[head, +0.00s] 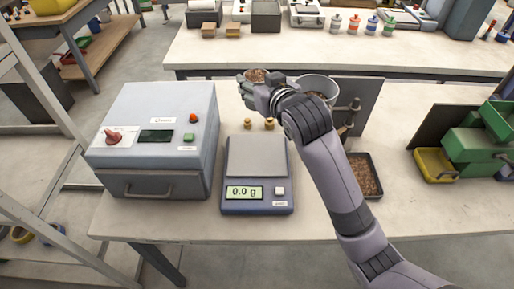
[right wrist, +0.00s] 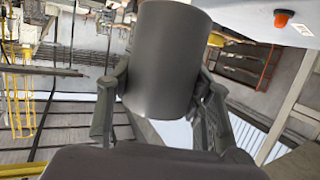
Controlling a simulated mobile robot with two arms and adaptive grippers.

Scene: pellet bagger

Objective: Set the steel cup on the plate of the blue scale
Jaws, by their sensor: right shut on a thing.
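The steel cup (right wrist: 168,60) is a plain grey cylinder between the two fingers of my right gripper (right wrist: 158,95) in the right wrist view. In the head view the cup (head: 257,75) shows only its top, with brown pellets inside; my right gripper (head: 254,88) hides most of its side. The gripper is shut on it, beyond the scale's far edge. The blue scale (head: 232,207) stands on the bench and reads 0.0 g. Its grey plate (head: 257,157) is bare. My left gripper is out of view.
Two brass weights (head: 247,124) stand just behind the scale. A grey machine (head: 155,98) with a red knob is close on its left. A bucket of pellets (head: 318,84) and a dark pellet tray (head: 375,168) are to the right. The bench front (head: 330,228) is clear.

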